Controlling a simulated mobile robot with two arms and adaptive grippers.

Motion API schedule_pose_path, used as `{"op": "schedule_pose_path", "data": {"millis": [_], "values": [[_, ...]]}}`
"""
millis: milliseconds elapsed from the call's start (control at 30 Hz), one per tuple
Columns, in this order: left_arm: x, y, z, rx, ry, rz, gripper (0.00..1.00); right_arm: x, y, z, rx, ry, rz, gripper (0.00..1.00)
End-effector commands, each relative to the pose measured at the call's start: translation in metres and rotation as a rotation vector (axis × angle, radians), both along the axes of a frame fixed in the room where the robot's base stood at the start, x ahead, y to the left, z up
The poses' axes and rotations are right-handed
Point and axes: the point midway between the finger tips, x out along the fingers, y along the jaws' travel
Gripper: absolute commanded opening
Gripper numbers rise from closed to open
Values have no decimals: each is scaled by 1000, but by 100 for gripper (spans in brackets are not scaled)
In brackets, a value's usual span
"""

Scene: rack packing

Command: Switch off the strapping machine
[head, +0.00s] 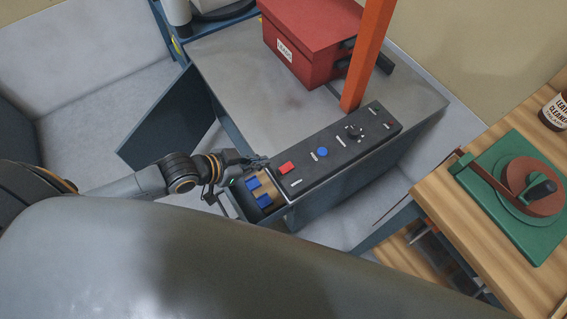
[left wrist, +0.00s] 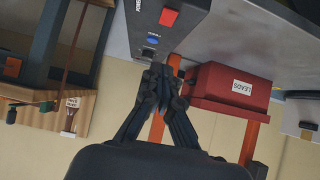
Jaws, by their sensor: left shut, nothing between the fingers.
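The strapping machine has a grey metal top (head: 228,66) and a black control panel (head: 334,154) along its front edge. On the panel are a red switch (head: 287,168), a blue button (head: 322,152), a black knob (head: 354,131) and a small red part at the far end. My left gripper (head: 262,162) is shut and empty, just left of the red switch in the head view. In the left wrist view the left fingers (left wrist: 167,68) show together below the red switch (left wrist: 169,17) and blue button (left wrist: 153,41). I cannot tell whether they touch the panel. My right gripper is not in view.
A red box labelled LEADS (head: 310,38) and an orange upright (head: 368,55) stand on the machine. Blue items (head: 259,190) sit in an open compartment beside the gripper. At right, a wooden bench (head: 470,215) holds a green device (head: 520,200) and a bottle (head: 556,110).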

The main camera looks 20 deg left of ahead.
Motion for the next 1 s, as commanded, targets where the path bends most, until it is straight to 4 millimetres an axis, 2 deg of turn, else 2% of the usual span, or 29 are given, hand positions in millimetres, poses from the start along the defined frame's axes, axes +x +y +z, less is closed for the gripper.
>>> {"op": "schedule_pose_path", "data": {"millis": [400, 500, 633, 1000], "values": [[55, -43, -53, -3, -1, 1, 0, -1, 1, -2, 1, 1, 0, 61], [55, -43, -70, 1, 2, 1, 0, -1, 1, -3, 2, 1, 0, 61], [56, -45, -84, -1, 1, 0, 0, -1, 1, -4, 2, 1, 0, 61], [57, -45, -92, 0, -1, -1, 0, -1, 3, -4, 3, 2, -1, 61]]}}
